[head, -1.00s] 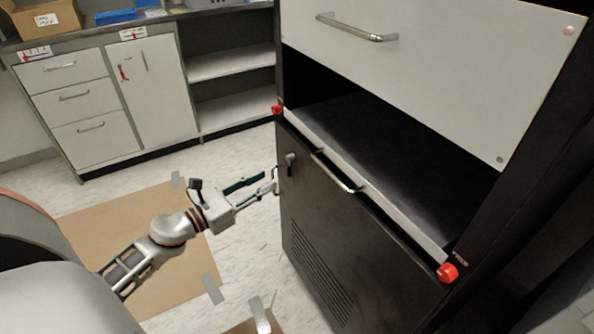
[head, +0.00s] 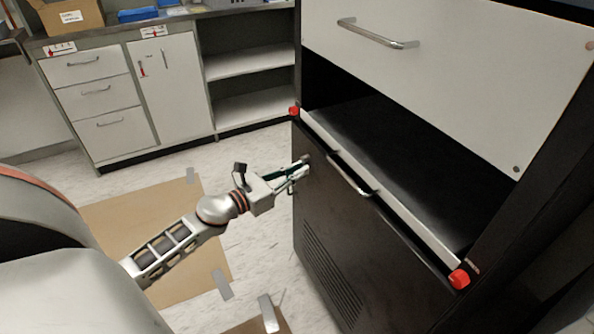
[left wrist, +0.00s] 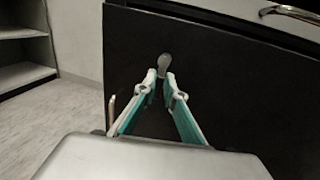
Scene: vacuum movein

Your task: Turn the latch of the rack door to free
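The rack door (head: 335,215) is a dark panel with a vented lower part, and it looks closed. Its latch (left wrist: 163,62) is a small grey knob on the upper left of the door. In the head view my left gripper largely hides the latch. My left gripper (head: 304,166) reaches the door from the left. In the left wrist view its fingertips (left wrist: 162,79) are a small gap apart, with the lower end of the latch between or just beyond them. I cannot tell whether they touch it. My right gripper is not in view.
A bar handle (head: 350,178) sits right of the latch, below an open shelf bay with red knobs (head: 459,279) at its edge ends. A white drawer front (head: 440,70) is above. Cabinets (head: 105,100) stand at the back left.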

